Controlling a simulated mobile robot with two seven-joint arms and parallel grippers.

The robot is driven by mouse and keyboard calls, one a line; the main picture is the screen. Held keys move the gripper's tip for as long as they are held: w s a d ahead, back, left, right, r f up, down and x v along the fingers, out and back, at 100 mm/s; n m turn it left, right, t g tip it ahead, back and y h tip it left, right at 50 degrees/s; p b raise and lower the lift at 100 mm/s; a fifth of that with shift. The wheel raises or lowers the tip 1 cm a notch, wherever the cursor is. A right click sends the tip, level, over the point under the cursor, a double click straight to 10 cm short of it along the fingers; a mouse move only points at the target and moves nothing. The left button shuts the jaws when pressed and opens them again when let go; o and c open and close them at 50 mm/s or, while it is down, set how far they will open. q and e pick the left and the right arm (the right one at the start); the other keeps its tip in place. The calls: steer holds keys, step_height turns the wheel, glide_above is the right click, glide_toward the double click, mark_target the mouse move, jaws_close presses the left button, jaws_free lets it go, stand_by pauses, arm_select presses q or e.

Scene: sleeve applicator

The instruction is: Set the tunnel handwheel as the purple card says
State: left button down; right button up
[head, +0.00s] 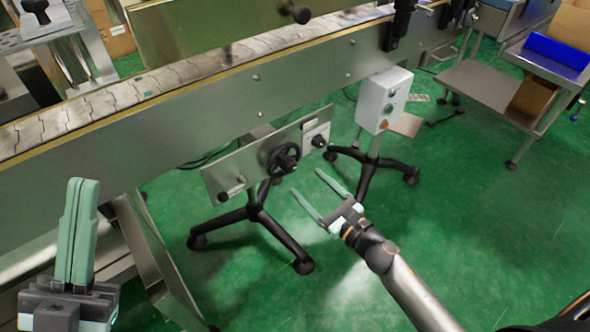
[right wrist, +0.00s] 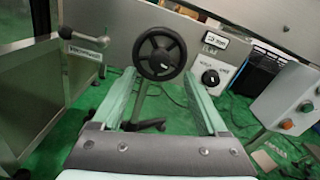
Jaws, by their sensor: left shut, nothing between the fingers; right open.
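The black handwheel (head: 285,160) sits on a tilted metal panel (head: 236,172) below the conveyor. In the right wrist view the handwheel (right wrist: 160,54) stands just beyond and between my fingers, its rim round with a dark hub. My right gripper (head: 307,181) is open and empty, pointing at the handwheel from in front; it also shows in the right wrist view (right wrist: 159,74). I cannot tell whether the fingers touch the rim. My left gripper (head: 85,181) is shut and empty at the lower left, away from the panel. I can make out no purple card in either view.
A rotary knob (head: 318,141) is right of the handwheel and a crank handle (head: 232,191) left of it. The conveyor (head: 200,110) runs above. A grey control box (head: 384,100) on a stand is to the right. Open green floor (head: 480,240) lies at right.

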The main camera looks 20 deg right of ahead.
mark_target(292, 168)
steer(key=shift+x, duration=3.1)
steer(key=shift+c, duration=0.3)
jaws_close()
